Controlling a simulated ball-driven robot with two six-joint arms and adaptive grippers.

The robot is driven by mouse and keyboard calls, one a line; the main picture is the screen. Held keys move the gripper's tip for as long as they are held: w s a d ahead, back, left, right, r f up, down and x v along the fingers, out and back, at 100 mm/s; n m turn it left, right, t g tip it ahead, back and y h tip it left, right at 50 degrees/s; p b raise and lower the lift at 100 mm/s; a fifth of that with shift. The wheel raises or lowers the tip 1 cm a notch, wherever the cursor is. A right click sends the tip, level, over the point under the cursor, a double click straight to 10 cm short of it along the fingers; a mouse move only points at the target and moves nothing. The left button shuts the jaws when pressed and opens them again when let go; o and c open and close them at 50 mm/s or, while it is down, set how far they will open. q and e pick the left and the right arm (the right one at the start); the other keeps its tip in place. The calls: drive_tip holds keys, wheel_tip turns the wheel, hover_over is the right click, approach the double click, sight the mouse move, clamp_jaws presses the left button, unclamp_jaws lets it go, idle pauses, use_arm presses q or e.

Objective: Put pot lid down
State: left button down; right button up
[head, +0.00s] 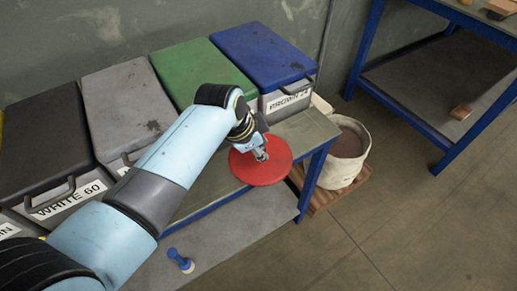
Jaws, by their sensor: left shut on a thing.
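The lid is a red round disc (262,172), seen in the head view near the right front end of the bench. My left gripper (261,155) is over its middle and shut on it; the gripper hides the grip point. The lid overlaps the bench's front edge in the picture. I cannot tell whether it touches the bench top or is held above it. My right gripper is not in view.
Lidded bins with black, grey, green (200,70) and blue (262,52) lids line the bench (308,132) against the wall. A pale bucket (342,172) stands on a wooden pallet (322,198) at right. A blue-framed table (425,88) is further right. Open floor lies in front.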

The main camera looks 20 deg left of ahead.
use_arm(q)
drive_tip(key=shift+r, duration=0.15)
drive_tip(key=shift+f, duration=0.2)
drive_tip(key=c, duration=1.1)
unclamp_jaws()
drive_tip(key=shift+o, duration=0.2)
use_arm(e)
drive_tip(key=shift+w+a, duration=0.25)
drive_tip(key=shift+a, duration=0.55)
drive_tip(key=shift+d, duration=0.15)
use_arm(q)
drive_tip(key=shift+r, duration=0.2)
drive_tip(key=p+v, duration=0.2)
drive_tip(key=v, duration=1)
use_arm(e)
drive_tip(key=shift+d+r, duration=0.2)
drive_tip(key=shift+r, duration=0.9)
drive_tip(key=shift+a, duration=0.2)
